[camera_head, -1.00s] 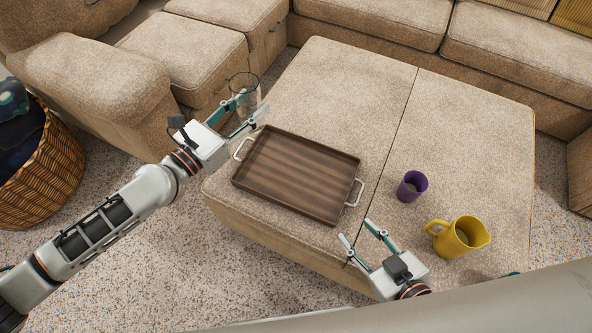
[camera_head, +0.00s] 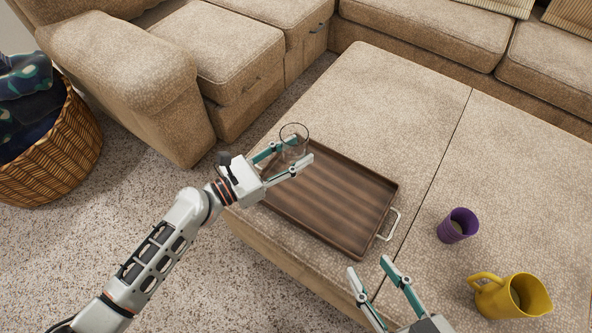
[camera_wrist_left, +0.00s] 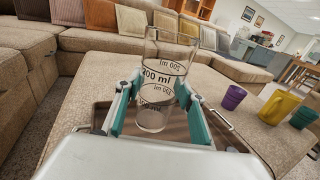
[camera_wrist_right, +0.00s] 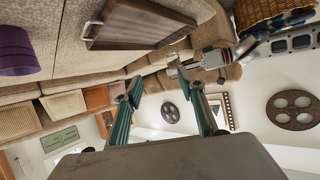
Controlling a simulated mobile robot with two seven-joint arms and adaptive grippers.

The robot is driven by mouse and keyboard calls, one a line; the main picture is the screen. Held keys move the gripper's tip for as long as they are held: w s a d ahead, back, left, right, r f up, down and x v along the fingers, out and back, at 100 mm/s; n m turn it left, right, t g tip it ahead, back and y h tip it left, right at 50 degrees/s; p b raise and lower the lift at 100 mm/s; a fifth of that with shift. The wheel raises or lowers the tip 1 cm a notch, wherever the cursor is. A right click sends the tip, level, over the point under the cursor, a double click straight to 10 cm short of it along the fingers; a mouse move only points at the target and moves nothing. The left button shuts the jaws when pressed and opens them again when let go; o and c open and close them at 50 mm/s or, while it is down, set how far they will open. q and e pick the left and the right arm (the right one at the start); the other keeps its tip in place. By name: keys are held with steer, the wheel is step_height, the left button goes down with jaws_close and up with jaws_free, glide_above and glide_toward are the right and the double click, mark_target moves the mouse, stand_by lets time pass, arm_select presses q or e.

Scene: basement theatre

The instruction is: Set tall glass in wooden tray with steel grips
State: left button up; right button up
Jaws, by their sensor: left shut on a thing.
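The tall clear glass (camera_wrist_left: 160,80), with dark volume marks, stands upright between the fingers of my left gripper (camera_wrist_left: 158,110), which is shut on it. In the head view the glass (camera_head: 293,141) and my left gripper (camera_head: 294,155) are over the left end of the wooden tray (camera_head: 330,200). I cannot tell whether the glass base touches the tray. My right gripper (camera_head: 370,272) is open and empty, near the ottoman's front edge.
A purple cup (camera_head: 457,225) and a yellow jug (camera_head: 512,296) stand on the ottoman (camera_head: 400,90) right of the tray. A green cup (camera_wrist_left: 305,116) shows beyond the jug in the left wrist view. A wicker basket (camera_head: 55,150) and sofas surround the ottoman.

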arm_select(q)
step_height(320, 180, down, 5)
steer(key=shift+s+r+b, duration=0.15)
steer(key=shift+r+b, duration=0.05)
steer(key=shift+b, duration=0.45)
steer(key=shift+f, duration=0.55)
step_height(320, 180, down, 4)
steer(key=shift+r+b, duration=0.15)
steer(key=shift+b, duration=0.85)
steer(key=shift+f, duration=0.3)
steer(key=shift+w+r, duration=0.2)
steer(key=shift+r, duration=0.1)
steer(key=shift+s+f+b, duration=0.1)
steer(key=shift+f+b, duration=0.25)
steer(key=shift+f, duration=0.05)
steer(key=o, duration=1.3)
steer(key=shift+o, duration=0.2)
steer(key=shift+r, duration=0.1)
arm_select(e)
steer(key=a+m, duration=0.1)
steer(key=s+a+f+m, duration=0.1)
steer(key=a+m, duration=0.1)
steer(key=s+a+m+y, duration=0.1)
steer(key=a, duration=0.1)
steer(key=shift+a+f+m, duration=0.1)
steer(key=shift+f+m, duration=0.05)
steer(key=shift+m, duration=0.25)
